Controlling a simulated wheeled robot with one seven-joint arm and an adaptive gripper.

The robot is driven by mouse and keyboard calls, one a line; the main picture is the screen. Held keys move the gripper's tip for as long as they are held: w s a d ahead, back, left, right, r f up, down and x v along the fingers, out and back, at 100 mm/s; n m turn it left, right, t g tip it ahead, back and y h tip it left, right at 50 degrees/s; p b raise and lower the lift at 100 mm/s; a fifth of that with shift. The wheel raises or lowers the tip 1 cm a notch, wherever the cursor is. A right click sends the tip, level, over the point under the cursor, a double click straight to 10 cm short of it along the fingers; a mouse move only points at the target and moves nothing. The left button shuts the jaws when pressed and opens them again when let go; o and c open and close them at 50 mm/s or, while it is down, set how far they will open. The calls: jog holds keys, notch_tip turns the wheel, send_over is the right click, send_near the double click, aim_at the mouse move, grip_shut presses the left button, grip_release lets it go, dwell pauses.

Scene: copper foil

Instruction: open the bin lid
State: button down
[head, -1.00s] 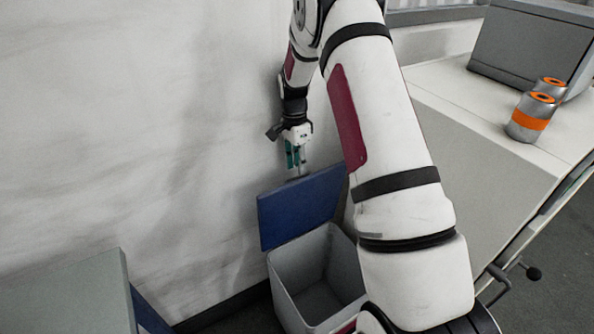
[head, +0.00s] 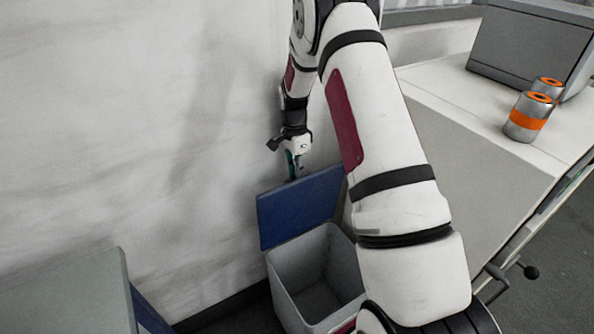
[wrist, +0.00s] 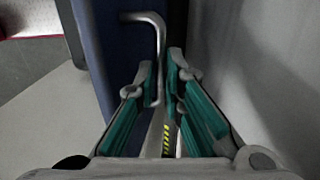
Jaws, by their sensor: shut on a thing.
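The grey bin (head: 284,272) stands on the floor by the wall, and I can see into its empty-looking inside. Its blue lid (head: 300,208) stands raised at the back, tilted up beside the wall. The lid's blue face also shows in the wrist view (wrist: 115,50). A bent metal handle (wrist: 158,42) on the lid runs down between my fingertips. My gripper (head: 293,174), with teal finger pads, is at the lid's upper edge and shut on the handle. In the wrist view my gripper (wrist: 163,82) has its fingers on both sides of the handle. The lid's hinge is hard to make out.
The white wall (head: 150,130) is close behind and left of the lid. A counter (head: 470,110) to the right holds silver-and-orange cans (head: 527,117) and a grey box (head: 530,50). A grey-green box top (head: 70,300) is at the lower left.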

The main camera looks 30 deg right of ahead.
aim_at(306, 178)
jog(key=s+p, duration=0.1)
jog(key=s, duration=0.3)
jog(key=shift+s+p, duration=0.35)
jog(key=shift+s+f, duration=0.1)
jog(key=shift+s, duration=0.3)
jog(key=c, duration=1.7)
grip_release()
jog(key=shift+w, duration=0.1)
jog(key=r, duration=0.8)
jog(key=w+r, duration=0.1)
jog(key=r, duration=0.3)
